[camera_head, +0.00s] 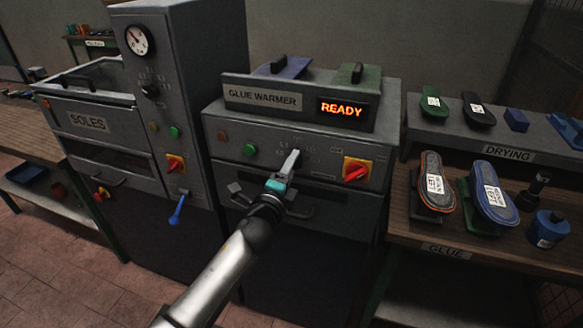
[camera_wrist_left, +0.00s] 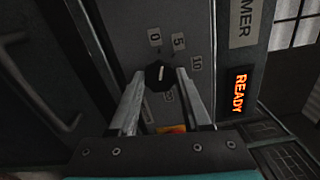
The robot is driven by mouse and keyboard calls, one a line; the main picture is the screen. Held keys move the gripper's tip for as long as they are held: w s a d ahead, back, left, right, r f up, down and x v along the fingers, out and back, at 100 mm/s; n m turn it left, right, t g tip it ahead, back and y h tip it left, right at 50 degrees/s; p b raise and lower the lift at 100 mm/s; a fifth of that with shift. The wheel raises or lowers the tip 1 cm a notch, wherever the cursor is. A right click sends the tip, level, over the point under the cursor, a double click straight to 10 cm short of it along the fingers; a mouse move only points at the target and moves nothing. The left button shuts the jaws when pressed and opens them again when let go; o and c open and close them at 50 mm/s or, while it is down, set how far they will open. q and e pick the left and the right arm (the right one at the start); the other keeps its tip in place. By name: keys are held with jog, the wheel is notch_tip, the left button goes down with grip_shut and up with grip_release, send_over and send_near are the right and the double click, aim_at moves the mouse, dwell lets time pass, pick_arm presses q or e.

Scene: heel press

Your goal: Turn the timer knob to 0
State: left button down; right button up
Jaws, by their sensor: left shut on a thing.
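The timer knob (camera_wrist_left: 158,74) is black and round with a white line, on the grey front of the glue warmer (camera_head: 290,140). In the wrist view, labels 0 (camera_wrist_left: 154,37), 5 (camera_wrist_left: 179,42) and 10 (camera_wrist_left: 197,63) stand around it. Its white line runs roughly up and down in that picture; I cannot tell exactly which mark it points to. My left gripper (camera_head: 293,159) reaches the panel, and its two fingers (camera_wrist_left: 159,90) are shut on the knob, one on each side. In the head view the gripper hides the knob. My right gripper is not in view.
A lit READY display (camera_head: 342,109) and a red switch on a yellow plate (camera_head: 356,170) are right of the knob. A green button (camera_head: 250,149) is to its left. The soles oven (camera_head: 88,121) stands at left, the drying shelf (camera_head: 508,152) at right.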

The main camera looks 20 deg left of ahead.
pick_arm(q)
jog(key=shift+n, duration=0.9)
jog(key=shift+c, duration=1.8)
grip_release()
jog(key=shift+s, duration=0.1)
jog(key=s, duration=1.5)
jog(key=shift+a, duration=0.25)
